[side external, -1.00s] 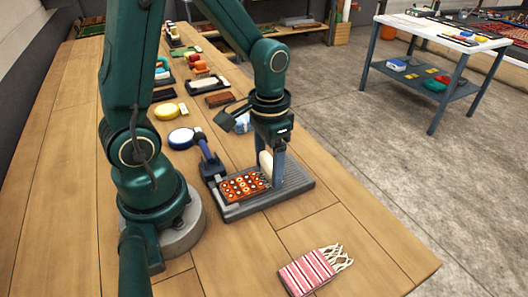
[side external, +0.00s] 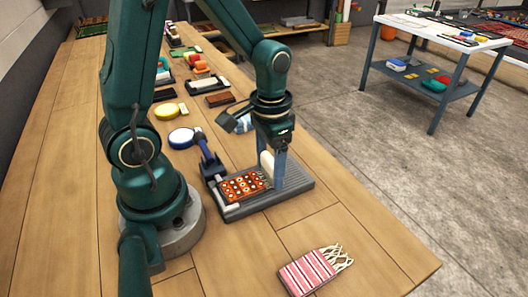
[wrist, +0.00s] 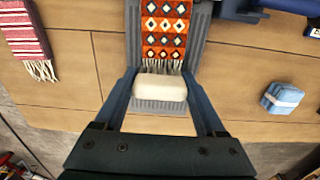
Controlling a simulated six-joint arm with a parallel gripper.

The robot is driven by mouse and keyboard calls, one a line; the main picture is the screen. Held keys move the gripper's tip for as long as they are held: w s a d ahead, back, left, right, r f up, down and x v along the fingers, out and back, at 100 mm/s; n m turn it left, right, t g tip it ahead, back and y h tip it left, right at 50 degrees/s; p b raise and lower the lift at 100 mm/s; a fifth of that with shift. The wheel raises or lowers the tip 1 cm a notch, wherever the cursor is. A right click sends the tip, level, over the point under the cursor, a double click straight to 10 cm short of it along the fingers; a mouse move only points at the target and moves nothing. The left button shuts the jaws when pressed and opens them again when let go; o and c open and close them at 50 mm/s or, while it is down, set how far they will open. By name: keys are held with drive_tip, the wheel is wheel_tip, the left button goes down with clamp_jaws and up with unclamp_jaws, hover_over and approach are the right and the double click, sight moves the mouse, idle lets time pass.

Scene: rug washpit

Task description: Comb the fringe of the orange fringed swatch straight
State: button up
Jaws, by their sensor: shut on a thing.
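The orange fringed swatch (side external: 243,185) lies flat on a grey ribbed board (side external: 296,180), and it also shows in the wrist view (wrist: 165,28). Its pale fringe (wrist: 160,65) points toward my gripper; the strands' far ends are partly hidden. My gripper (wrist: 160,92) is shut on a cream block (wrist: 160,87), held between its two fingers just past the fringe, over the board. It also shows in the side view (side external: 275,180). Any teeth under the block are hidden. A clamp with a blue handle (side external: 205,147) stands at the swatch's left end.
A red-and-white striped swatch (side external: 310,271) with tangled fringe lies near the table's front. A blue-and-white wrapped block (wrist: 282,97) sits beside the board. Table between board and striped swatch is clear.

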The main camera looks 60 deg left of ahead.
sight(289, 173)
drive_tip(key=shift+w, duration=1.8)
drive_tip(key=shift+w, duration=0.25)
drive_tip(key=shift+w, duration=0.3)
idle(0.3)
drive_tip(key=shift+r, duration=0.1)
drive_tip(key=shift+r, duration=2.4)
